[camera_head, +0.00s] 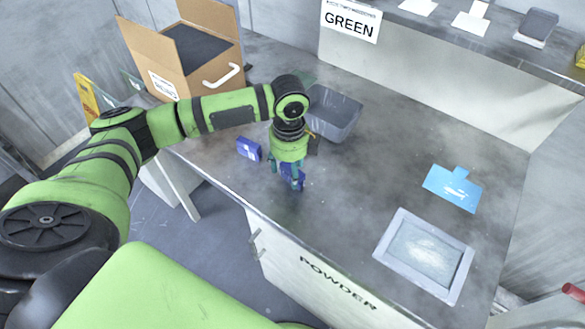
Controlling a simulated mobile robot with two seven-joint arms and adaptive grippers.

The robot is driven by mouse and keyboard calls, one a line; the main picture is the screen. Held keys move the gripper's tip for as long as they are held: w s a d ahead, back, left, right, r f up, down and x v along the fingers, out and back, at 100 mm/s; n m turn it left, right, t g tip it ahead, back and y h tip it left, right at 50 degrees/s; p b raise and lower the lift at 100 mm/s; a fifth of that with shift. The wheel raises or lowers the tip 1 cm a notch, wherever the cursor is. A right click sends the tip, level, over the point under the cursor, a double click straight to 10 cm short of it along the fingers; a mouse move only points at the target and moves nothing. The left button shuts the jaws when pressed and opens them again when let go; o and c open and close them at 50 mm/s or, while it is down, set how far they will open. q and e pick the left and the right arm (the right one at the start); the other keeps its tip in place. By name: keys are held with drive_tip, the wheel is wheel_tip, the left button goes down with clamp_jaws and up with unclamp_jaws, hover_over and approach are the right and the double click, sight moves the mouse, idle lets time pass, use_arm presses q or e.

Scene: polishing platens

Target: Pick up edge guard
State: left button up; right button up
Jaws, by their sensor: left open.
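My left gripper (288,172) points down over the grey bench, near its front edge, with its fingers apart. A small dark blue block with a white patch (292,178) shows between and behind the fingers, partly hidden by them. I cannot tell whether the fingers touch it. A similar blue block with a white mark (249,149) lies to the left of the gripper near the bench edge. Nothing in view is labelled as an edge guard, so I cannot tell for sure which thing it is. My right gripper is not in view.
A grey bin (335,113) stands just behind the gripper. An open cardboard box (210,78) with a white bent piece on its side is at the back left. A blue card (453,188) and a grey-framed tray (387,243) lie at right. The bench middle is clear.

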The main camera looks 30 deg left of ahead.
use_arm(q)
wheel_tip(320, 180, down, 2)
drive_tip(key=shift+w+f, duration=0.15)
drive_tip(key=c, duration=1)
drive_tip(key=shift+c, duration=0.3)
drive_tip(key=shift+r, duration=0.2)
